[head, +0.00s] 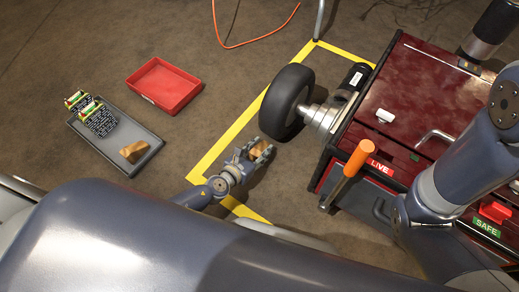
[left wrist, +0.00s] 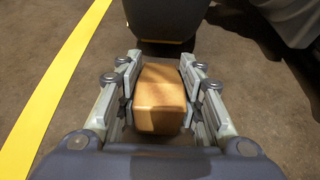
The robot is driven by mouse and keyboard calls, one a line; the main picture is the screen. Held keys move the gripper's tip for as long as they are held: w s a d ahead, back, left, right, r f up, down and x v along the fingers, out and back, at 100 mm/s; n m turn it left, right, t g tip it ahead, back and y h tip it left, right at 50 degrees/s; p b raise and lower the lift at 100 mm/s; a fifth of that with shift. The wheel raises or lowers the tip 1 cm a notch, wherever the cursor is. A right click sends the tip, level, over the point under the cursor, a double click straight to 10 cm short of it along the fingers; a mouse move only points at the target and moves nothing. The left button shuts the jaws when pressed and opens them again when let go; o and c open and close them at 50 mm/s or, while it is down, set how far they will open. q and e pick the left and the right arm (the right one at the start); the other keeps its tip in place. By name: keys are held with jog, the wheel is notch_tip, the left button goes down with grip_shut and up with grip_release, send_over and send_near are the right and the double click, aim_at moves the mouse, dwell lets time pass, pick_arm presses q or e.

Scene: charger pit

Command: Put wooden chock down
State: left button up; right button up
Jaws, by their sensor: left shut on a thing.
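A wooden chock (left wrist: 160,98) is between the two fingers of my left gripper (left wrist: 163,88), which is shut on it. In the head view my left gripper (head: 262,153) holds the chock (head: 256,151) low over the floor, inside the yellow tape and just below the black wheel (head: 287,101). The wheel also shows ahead of the chock in the left wrist view (left wrist: 160,20), with a gap between them. I cannot tell whether the chock touches the floor. A second wooden chock (head: 134,151) lies in the grey tray (head: 148,163). My right gripper is not seen.
A red cart (head: 420,95) with LIVE and SAFE labels and an orange handle (head: 358,158) stands right of the wheel. A red bin (head: 163,85) is at the upper left. Yellow tape (head: 232,132) borders the wheel area. An orange cable (head: 250,44) lies behind.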

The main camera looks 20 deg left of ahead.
pick_arm(q)
jog(key=o, duration=1.1)
jog(key=shift+f, duration=0.15)
